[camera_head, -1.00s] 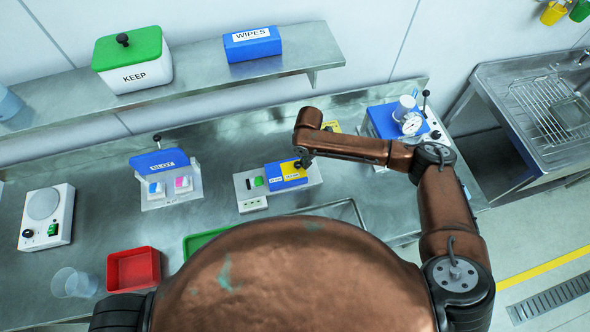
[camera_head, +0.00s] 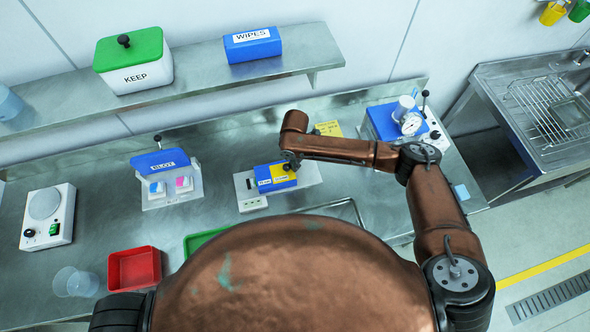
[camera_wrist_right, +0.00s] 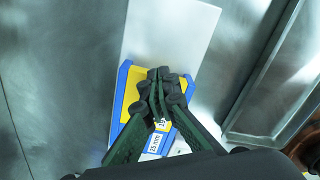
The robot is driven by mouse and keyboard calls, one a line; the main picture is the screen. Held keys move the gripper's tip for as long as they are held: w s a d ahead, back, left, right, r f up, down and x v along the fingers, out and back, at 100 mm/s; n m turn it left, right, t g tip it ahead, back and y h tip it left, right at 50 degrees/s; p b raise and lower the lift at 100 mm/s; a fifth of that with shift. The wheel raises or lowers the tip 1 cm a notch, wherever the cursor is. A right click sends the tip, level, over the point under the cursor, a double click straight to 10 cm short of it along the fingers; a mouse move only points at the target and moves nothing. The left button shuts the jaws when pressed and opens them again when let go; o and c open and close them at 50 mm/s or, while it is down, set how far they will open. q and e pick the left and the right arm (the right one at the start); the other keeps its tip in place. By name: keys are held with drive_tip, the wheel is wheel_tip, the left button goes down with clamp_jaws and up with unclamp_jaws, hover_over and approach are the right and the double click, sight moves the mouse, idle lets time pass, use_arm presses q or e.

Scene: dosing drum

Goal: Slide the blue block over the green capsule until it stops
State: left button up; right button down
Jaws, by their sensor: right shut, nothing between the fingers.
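The blue block (camera_head: 262,173), with a yellow top patch and white labels, sits on the pale grey base plate (camera_head: 308,175) in the middle of the bench. It also shows in the right wrist view (camera_wrist_right: 131,97), partly behind the fingers. The green capsule is hidden in both current views; the block now stands where it showed earlier. A small black part shows at the block's left edge. My right gripper (camera_head: 289,165) is shut and empty, its fingertips at the block's yellow top. Contact cannot be told for certain. My left gripper is not in view.
A red tray (camera_head: 134,268) and a green tray (camera_head: 197,241) lie in front. A yellow card (camera_head: 328,128) lies behind my right arm.

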sight(282, 173)
drive_tip(key=shift+s+a, duration=0.2)
drive_tip(key=shift+a, duration=0.95)
drive_tip(key=shift+s+a, duration=0.25)
drive_tip(key=shift+a, duration=0.85)
drive_tip(key=shift+s+a, duration=0.2)
drive_tip(key=shift+a, duration=0.95)
drive_tip(key=shift+w+d+p, duration=0.1)
drive_tip(key=shift+d+p, duration=0.55)
drive_tip(key=shift+d, duration=0.15)
wheel_tip(282, 173, up, 8)
drive_tip(key=p, duration=0.7)
drive_tip(key=shift+a, duration=0.15)
